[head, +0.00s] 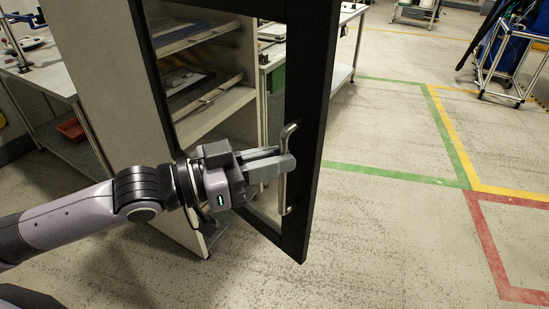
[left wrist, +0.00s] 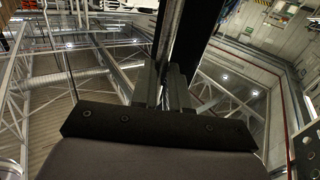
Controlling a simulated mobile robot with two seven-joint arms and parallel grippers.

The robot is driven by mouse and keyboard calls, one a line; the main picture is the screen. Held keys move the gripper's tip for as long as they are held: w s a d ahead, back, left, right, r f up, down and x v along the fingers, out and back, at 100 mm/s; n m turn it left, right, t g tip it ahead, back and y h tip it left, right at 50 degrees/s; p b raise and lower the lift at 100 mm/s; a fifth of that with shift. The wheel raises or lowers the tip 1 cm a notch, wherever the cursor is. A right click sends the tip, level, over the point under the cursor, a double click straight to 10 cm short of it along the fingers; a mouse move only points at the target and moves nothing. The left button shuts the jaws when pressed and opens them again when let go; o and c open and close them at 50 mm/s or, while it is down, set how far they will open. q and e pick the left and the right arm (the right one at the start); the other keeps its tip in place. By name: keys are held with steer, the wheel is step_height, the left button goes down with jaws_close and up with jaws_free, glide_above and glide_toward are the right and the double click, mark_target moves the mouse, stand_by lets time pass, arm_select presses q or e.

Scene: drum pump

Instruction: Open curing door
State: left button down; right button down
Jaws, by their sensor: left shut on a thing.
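The curing door (head: 314,110) has a dark frame with a glass pane and stands open at an angle from the pale cabinet (head: 100,75). Its silver bar handle (head: 286,190) runs upright on the door's frame. My left gripper (head: 284,162) is shut on the handle around its middle. In the left wrist view the fingers (left wrist: 165,88) close on the metal bar, with the dark door edge (left wrist: 193,35) beside it. Shelves with dark trays (head: 190,85) show inside the cabinet through the opening. My right gripper is not in view.
A workbench (head: 40,80) with a red bin (head: 72,129) under it stands at the left. Another bench (head: 340,72) is behind the door. A wheeled cart (head: 505,70) stands at the far right. The floor at the right is clear, with green, yellow and red lines.

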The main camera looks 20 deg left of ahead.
arm_select(q)
steer(key=shift+w+a, duration=0.1)
steer(key=shift+w, duration=0.05)
steer(key=c, duration=1.1)
jaws_free()
steer(key=shift+b+v, duration=0.85)
steer(key=shift+v, duration=2.75)
